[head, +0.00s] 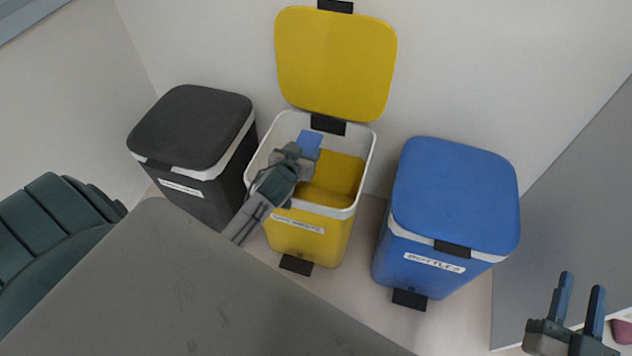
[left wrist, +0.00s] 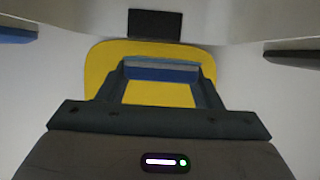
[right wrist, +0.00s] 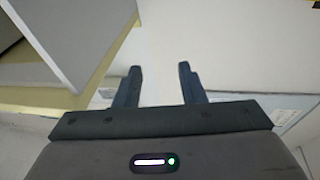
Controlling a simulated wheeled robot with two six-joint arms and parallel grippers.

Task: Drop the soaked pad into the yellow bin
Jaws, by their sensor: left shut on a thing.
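The yellow bin (head: 308,238) stands between two other bins, its yellow lid (head: 335,62) swung up against the wall. My left gripper (head: 303,150) is over the bin's opening in the head view. It is shut on a blue pad (head: 310,141), which is above the inside of the bin, towards the back. In the left wrist view the pad (left wrist: 160,71) spans the gap between the two fingers, with the yellow lid behind it. My right gripper (head: 577,300) is open and empty at the lower right, its fingers apart in the right wrist view (right wrist: 160,85).
A dark grey bin (head: 190,130) with a shut lid stands on the left. A blue bin (head: 455,195) labelled for bottles, lid shut, stands on the right. A grey surface (head: 190,290) fills the lower left foreground. A small reddish thing (head: 622,330) shows at the right edge.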

